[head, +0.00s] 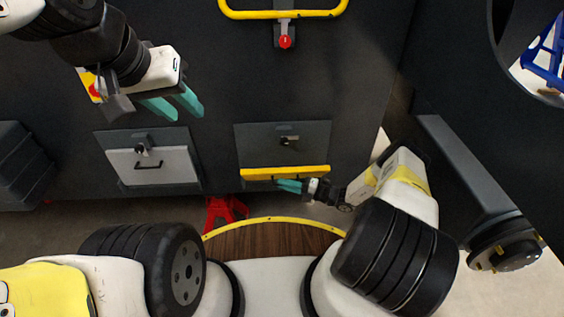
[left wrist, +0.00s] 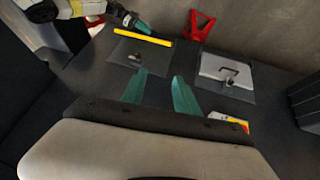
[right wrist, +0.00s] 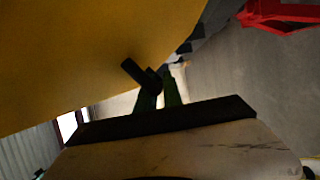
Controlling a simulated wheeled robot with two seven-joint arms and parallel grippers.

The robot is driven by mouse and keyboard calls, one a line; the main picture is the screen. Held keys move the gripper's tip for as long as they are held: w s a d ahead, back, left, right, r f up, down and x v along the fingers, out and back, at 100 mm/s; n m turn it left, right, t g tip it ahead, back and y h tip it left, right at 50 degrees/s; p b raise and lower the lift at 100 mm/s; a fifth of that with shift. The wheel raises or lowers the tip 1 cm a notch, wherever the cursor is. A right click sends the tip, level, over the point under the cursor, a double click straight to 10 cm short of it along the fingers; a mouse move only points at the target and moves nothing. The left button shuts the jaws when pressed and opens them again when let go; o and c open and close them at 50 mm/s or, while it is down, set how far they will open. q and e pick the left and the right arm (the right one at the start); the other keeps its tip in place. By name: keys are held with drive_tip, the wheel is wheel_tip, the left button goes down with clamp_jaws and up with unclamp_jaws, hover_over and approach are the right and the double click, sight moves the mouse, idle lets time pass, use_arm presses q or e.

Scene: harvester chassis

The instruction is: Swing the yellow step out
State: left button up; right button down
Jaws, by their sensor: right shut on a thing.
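The yellow step (head: 285,173) shows as a narrow bar across the lower part of a dark recessed panel on the chassis. It also shows in the left wrist view (left wrist: 150,38). In the right wrist view its broad yellow face (right wrist: 80,60) fills the upper left, with a short dark grip (right wrist: 138,74) at its edge. My right gripper (head: 286,185) is at the step's lower edge, shut on the step's dark grip; the exact contact is partly hidden. My left gripper (head: 178,104) is open and empty, raised in front of the chassis at upper left.
A pale panel with a black handle (head: 150,164) is left of the step. A yellow rail (head: 283,14) with a red knob (head: 285,41) is above. A red stand (head: 224,211) is on the floor below. A dark beam (head: 470,170) juts out at right.

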use_arm(q)
drive_tip(key=shift+w, duration=0.15)
drive_tip(key=c, duration=0.6)
drive_tip(key=shift+w+r, duration=0.1)
drive_tip(key=shift+w, duration=0.25)
clamp_jaws()
drive_tip(key=w+d+f+g, duration=0.2)
drive_tip(key=w+f, duration=0.1)
drive_tip(key=w, duration=0.7)
drive_tip(key=w+d+f+g, duration=0.2)
drive_tip(key=w+f, duration=0.2)
drive_tip(key=w, duration=0.6)
drive_tip(key=w+d+f+g+y, duration=0.15)
drive_tip(key=w+d+f, duration=0.25)
drive_tip(key=w+f, duration=0.45)
drive_tip(key=d+f, duration=0.1)
drive_tip(key=f, duration=0.8)
drive_tip(key=w+d+f+g, duration=0.1)
drive_tip(key=f, duration=0.8)
drive_tip(key=d+f+g, duration=0.1)
drive_tip(key=d+f, duration=0.1)
drive_tip(key=f, duration=0.7)
drive_tip(key=shift+w+n+y, duration=0.3)
drive_tip(key=shift+w+y, duration=0.05)
